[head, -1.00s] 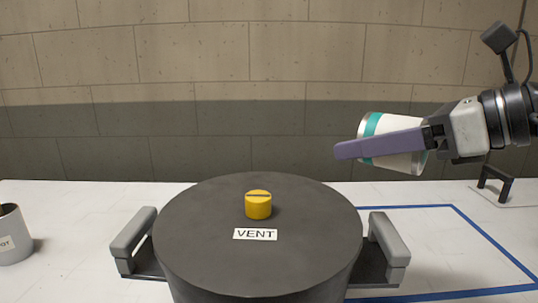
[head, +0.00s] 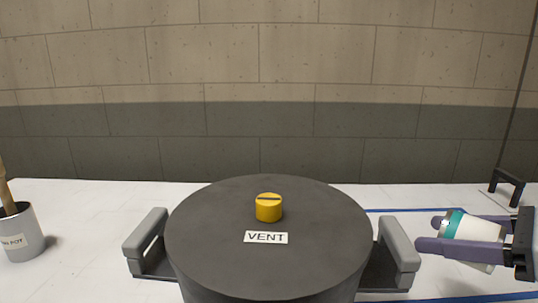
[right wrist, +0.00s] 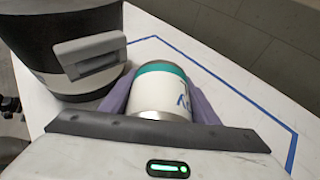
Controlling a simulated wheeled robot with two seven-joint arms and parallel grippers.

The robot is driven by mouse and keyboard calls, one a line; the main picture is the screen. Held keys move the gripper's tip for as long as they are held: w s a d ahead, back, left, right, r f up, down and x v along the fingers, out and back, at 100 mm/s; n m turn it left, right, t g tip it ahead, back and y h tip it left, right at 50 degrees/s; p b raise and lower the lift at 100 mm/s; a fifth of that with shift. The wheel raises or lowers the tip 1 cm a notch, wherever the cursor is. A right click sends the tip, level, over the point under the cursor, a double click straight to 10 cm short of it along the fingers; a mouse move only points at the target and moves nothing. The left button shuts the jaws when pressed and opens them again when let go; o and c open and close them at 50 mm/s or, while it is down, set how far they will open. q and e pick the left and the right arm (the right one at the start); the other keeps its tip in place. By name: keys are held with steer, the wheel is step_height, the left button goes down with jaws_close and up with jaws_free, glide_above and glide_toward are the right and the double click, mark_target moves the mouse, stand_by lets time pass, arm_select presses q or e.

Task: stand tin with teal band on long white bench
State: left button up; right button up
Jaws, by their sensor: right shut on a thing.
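The white tin with the teal band (head: 474,233) is at the right of the head view, over the blue-outlined area of the long white bench (head: 90,215). It lies roughly on its side, its teal-banded end to the left. My right gripper (head: 432,233) is shut on it, one finger along each side. The right wrist view shows the tin (right wrist: 163,96) between the purple fingers, teal band at the far end. I cannot tell whether the tin touches the bench. My left gripper is not in view.
A big dark drum labelled VENT (head: 215,225), with a yellow knob (head: 268,208) and grey side handles, stands front centre. A pot (head: 22,238) holding a brown stick stands at the left. A black handle (head: 507,186) is at the back right. Blue tape (head: 395,210) outlines bench right of the drum.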

steer(key=shift+n+g+y, duration=0.3)
steer(key=shift+n+y, duration=0.2)
steer(key=s+f, duration=0.1)
steer(key=f, duration=0.1)
steer(key=s+f+p, duration=0.1)
steer(key=s+f, duration=0.1)
steer(key=f, duration=0.1)
steer(key=s+f, duration=0.1)
steer(key=f, duration=0.2)
steer(key=shift+s+a+f, duration=0.25)
steer(key=shift+s+a, duration=0.05)
steer(key=shift+s, duration=0.05)
steer(key=shift+n+g+y, duration=0.3)
steer(key=shift+n+g, duration=0.2)
steer(key=s+a+f, duration=0.1)
steer(key=s+a, duration=0.2)
steer(key=s+a+f+p, duration=0.1)
steer(key=a, duration=0.1)
steer(key=shift+s+a+f, duration=0.2)
steer(key=shift+a+f, duration=0.05)
steer(key=shift+f, duration=0.05)
steer(key=shift+s+a+f, duration=0.1)
steer(key=shift+s+a, duration=0.1)
steer(key=shift+a, duration=0.25)
